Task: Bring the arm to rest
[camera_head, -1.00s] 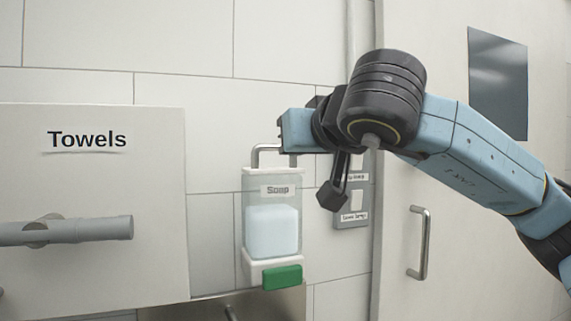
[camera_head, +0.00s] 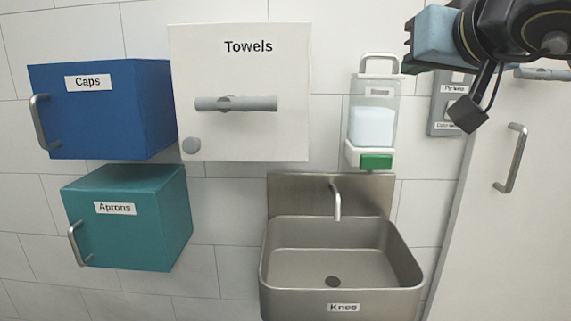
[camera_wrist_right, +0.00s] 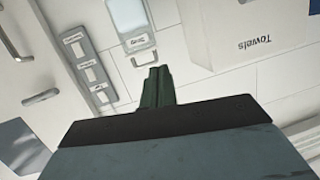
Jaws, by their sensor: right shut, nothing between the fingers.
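My right arm comes in at the top right of the head view. Its gripper (camera_head: 408,47) is near the upper right of the soap dispenser (camera_head: 373,120), in front of the wall. In the right wrist view the dark green fingers (camera_wrist_right: 158,78) are together, with nothing between them. I cannot tell the exact gap to the wall. My left gripper is not in view.
A switch panel (camera_head: 440,123) and a door with a handle (camera_head: 510,158) are at the right. A towels box (camera_head: 290,100), a blue caps box (camera_head: 105,125) and a teal aprons box (camera_head: 130,240) hang at the left. A steel sink (camera_head: 385,305) stands below the dispenser.

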